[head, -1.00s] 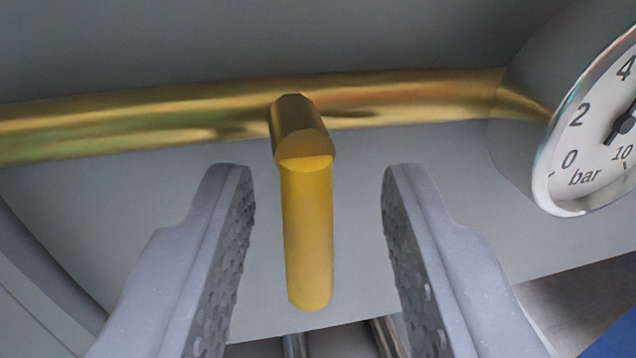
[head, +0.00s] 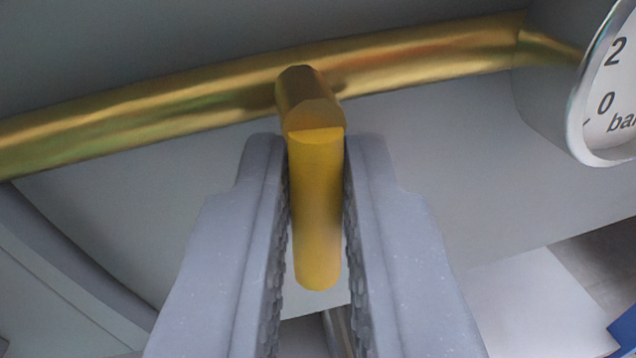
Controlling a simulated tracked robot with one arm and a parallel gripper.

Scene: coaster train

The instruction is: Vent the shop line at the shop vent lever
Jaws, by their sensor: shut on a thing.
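The yellow lever (head: 317,215) hangs down from a short brass stub (head: 306,98) on a brass pipe (head: 130,128). I take it to be the shop vent lever; no label shows. My gripper (head: 316,165) is shut on the lever, with one grey finger on each side of it. The lever's rounded lower end shows between the fingers. The lever points straight down in the picture, roughly square to the pipe.
A round pressure gauge (head: 612,115) marked in bar sits at the right edge, cut off by the frame, its needle out of view. A grey panel (head: 450,180) lies behind the lever. A blue thing (head: 624,335) shows at the lower right corner.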

